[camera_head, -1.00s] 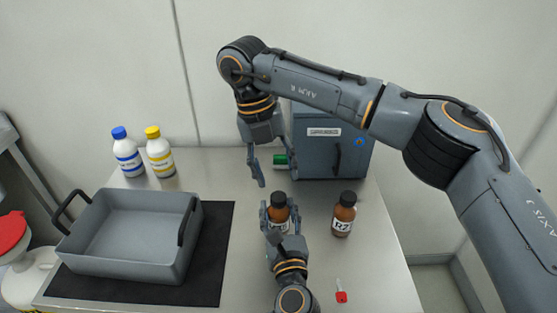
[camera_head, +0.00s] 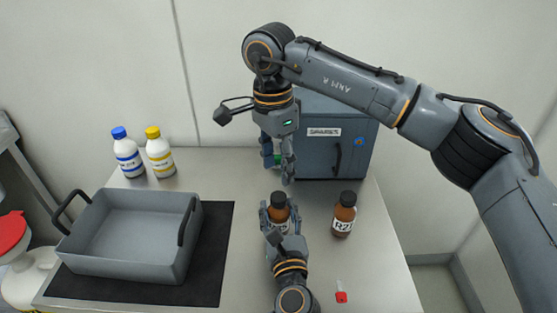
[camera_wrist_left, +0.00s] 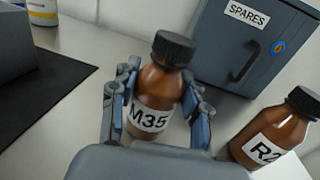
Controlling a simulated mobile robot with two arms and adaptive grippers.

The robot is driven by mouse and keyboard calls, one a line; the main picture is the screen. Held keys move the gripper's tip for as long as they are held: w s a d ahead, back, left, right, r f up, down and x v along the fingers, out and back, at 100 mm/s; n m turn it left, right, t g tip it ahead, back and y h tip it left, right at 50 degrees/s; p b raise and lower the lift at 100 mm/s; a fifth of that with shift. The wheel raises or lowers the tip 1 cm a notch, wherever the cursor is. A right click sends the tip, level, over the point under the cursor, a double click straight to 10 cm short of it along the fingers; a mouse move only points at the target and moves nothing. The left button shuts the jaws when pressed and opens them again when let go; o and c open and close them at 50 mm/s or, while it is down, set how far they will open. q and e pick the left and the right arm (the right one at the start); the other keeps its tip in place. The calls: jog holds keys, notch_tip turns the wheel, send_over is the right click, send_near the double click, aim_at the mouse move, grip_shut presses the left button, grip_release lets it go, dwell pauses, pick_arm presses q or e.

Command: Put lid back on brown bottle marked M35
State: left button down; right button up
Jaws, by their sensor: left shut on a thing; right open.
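The brown bottle marked M35 (camera_wrist_left: 155,95) stands upright on the bench with a black cap (camera_wrist_left: 174,48) on its neck. It also shows in the head view (camera_head: 279,214). My left gripper (camera_wrist_left: 160,100) is shut around the bottle's body, one finger on each side. In the head view my left gripper (camera_head: 275,215) comes from below. My right gripper (camera_head: 279,170) hangs open and empty, pointing down, beyond the M35 bottle and in front of the grey cabinet. No separate loose lid is clearly visible.
A brown R2 bottle (camera_head: 344,214) with a black cap stands right of M35. The grey SPARES cabinet (camera_head: 338,150) is behind. A green item (camera_head: 277,160) is partly hidden by my right gripper. A grey tray (camera_head: 120,262) on a black mat, two white bottles and a small red item (camera_head: 341,297) also show.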

aim_at(278, 197)
jog(key=n, duration=0.6)
jog(key=shift+d+r+n+y, duration=0.1)
jog(key=shift+r+n+y, duration=0.2)
jog(key=shift+r+n, duration=0.1)
jog(key=shift+f, duration=0.1)
jog(key=shift+f, duration=4)
